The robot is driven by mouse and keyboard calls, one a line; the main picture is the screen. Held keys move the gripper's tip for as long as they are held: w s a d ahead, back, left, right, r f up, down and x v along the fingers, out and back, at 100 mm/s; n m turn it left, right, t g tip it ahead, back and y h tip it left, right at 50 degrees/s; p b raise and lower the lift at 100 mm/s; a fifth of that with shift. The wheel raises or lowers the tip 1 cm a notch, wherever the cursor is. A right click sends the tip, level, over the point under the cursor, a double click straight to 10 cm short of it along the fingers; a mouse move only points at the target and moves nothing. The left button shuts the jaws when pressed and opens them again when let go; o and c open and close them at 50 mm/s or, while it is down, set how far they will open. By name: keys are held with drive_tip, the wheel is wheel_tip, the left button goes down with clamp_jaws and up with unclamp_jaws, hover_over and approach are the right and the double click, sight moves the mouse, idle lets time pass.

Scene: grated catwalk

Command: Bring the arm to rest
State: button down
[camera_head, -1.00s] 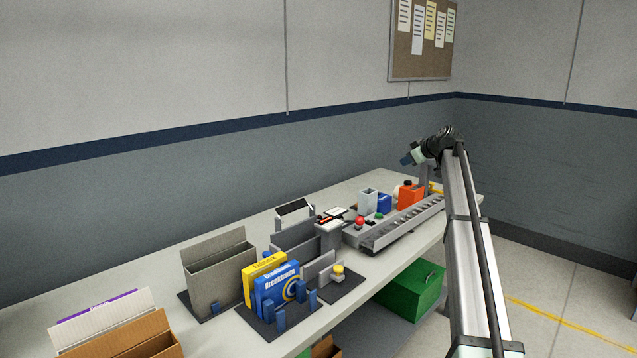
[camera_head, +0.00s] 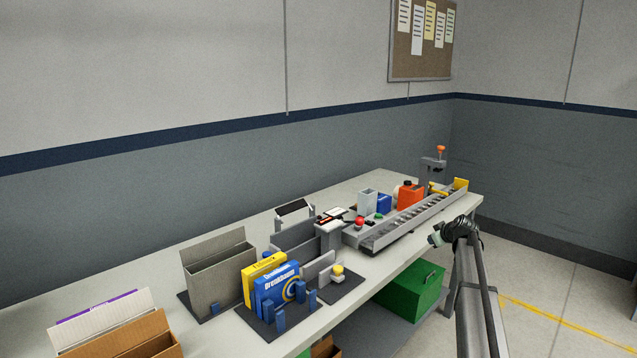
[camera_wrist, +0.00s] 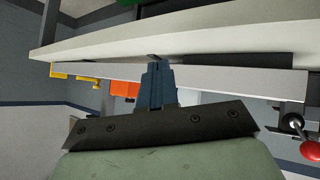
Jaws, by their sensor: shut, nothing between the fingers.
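My gripper (camera_head: 434,238) is at the right in the head view, low and just off the front edge of the workbench, at the end of my arm. In the wrist view its dark blue fingers (camera_wrist: 157,88) are together with nothing between them. The fingers point toward the front edge of the bench, and the conveyor lies beyond them. I cannot tell the exact gap between the fingertips and the bench edge.
The workbench (camera_head: 345,315) carries a roller conveyor (camera_head: 415,220), an orange container (camera_head: 409,197), a red button (camera_head: 360,220), blue and yellow boxes (camera_head: 277,286) and a grey bin (camera_head: 219,275). A green box (camera_head: 413,292) sits below. The floor at right is open.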

drive_tip(key=s+a+f+m+g, duration=0.15)
drive_tip(key=s+a+f, duration=0.3)
drive_tip(key=f, duration=0.45)
drive_tip(key=s+a+f+g, duration=0.25)
drive_tip(key=s+f, duration=0.25)
drive_tip(key=f, duration=0.3)
drive_tip(key=s+a+f+g, duration=0.1)
drive_tip(key=s+a+f, duration=0.35)
drive_tip(key=f, duration=0.45)
drive_tip(key=s+a+f+m+g, duration=0.1)
drive_tip(key=s+a+f+g, duration=0.15)
drive_tip(key=s+f, duration=0.5)
drive_tip(key=s+a+f+m+g, duration=0.1)
drive_tip(key=s+a+f, duration=0.4)
drive_tip(key=s, duration=0.4)
drive_tip(key=s+a+f+g, duration=0.1)
drive_tip(key=s+f, duration=0.3)
drive_tip(key=s, duration=0.4)
drive_tip(key=s+a+f+m+g, duration=0.1)
drive_tip(key=s+a+f+g, duration=0.15)
drive_tip(key=s, duration=0.45)
drive_tip(key=s+a+f, duration=0.1)
drive_tip(key=s+f, duration=0.3)
drive_tip(key=s, duration=0.4)
drive_tip(key=s+f+m+g+h, duration=0.1)
drive_tip(key=s+g, duration=0.3)
drive_tip(key=s, duration=1.9)
drive_tip(key=shift+a+f+g+h, duration=0.25)
drive_tip(key=shift+a+g+h, duration=0.05)
drive_tip(key=shift+a+h, duration=0.15)
